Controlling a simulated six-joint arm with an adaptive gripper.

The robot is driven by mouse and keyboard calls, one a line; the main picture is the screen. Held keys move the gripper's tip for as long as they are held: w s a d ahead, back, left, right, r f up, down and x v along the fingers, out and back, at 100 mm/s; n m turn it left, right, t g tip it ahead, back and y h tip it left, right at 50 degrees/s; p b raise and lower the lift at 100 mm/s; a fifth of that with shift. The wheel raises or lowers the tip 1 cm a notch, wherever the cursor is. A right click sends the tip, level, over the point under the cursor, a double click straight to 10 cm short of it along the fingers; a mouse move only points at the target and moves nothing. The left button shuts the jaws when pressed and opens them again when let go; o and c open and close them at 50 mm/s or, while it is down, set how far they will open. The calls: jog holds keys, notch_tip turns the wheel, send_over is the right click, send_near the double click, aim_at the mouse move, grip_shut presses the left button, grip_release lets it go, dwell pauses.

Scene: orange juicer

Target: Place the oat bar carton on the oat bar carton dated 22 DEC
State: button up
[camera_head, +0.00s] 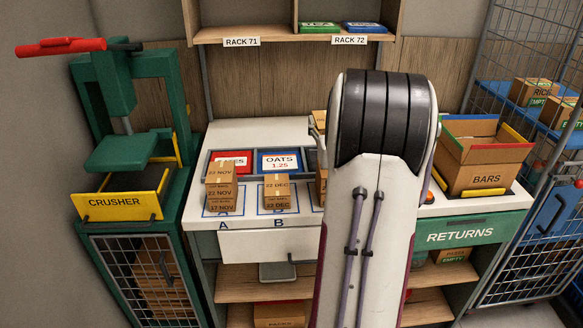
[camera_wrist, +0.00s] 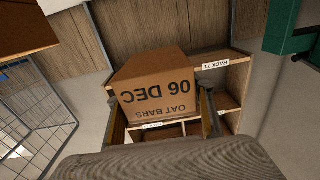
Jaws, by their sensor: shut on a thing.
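My gripper (camera_wrist: 164,112) is shut on a brown oat bar carton (camera_wrist: 155,90) in the wrist view. Its label reads OAT BARS 06 DEC and appears upside down there. In the head view my arm hides most of the gripper; only a sliver of a carton (camera_head: 320,122) shows left of the arm.
Stack A (camera_head: 221,187) shows NOV dates. Another carton (camera_head: 321,187) right of B is partly hidden by my arm. Behind are red and blue bins (camera_head: 280,162). The crusher (camera_head: 125,180) stands left; an open BARS box (camera_head: 480,160) and wire cage (camera_head: 530,50) stand right.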

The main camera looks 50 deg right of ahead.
jog(key=w+a+f, duration=0.5)
jog(key=w+a, duration=0.4)
jog(key=a, duration=0.1)
jog(key=shift+w+h, duration=0.3)
jog(key=shift+w, duration=0.05)
jog(key=shift+a, duration=0.1)
send_over(277, 184)
jog(key=shift+f, duration=2.9)
jog(key=shift+f, duration=0.15)
jog(key=shift+f, duration=1.9)
jog(key=shift+f, duration=0.15)
